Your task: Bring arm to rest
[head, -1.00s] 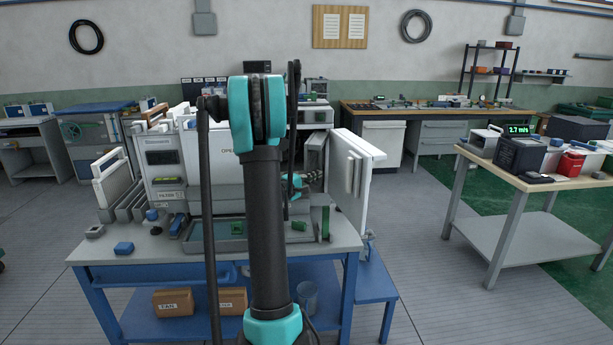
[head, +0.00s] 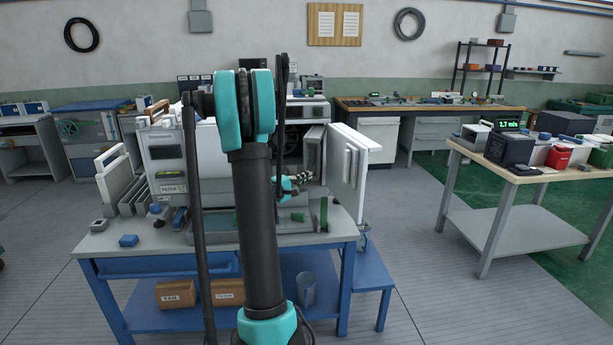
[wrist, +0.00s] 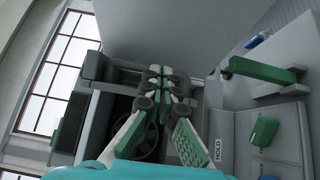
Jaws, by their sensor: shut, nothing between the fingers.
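My arm stands upright in the middle of the head view, in front of the grey damper box (head: 165,165) on a blue-legged bench (head: 220,262). My gripper (head: 308,177) shows small behind the arm, fingers pointing right toward an open white door panel (head: 347,175). In the wrist view my gripper (wrist: 163,75) is shut and empty, its dark-jointed fingers together. Behind the fingers are a dark opening and a grey panel (wrist: 180,35). A green handle (wrist: 262,70) and a green block (wrist: 264,130) are to the right, apart from the fingers. My arm hides part of the box.
A blue block (head: 128,241) lies at the bench's front left. White panels (head: 112,175) stand at its left end. Cartons (head: 176,294) and a bucket (head: 305,289) are on the lower shelf. A second table (head: 530,175) with instruments stands right.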

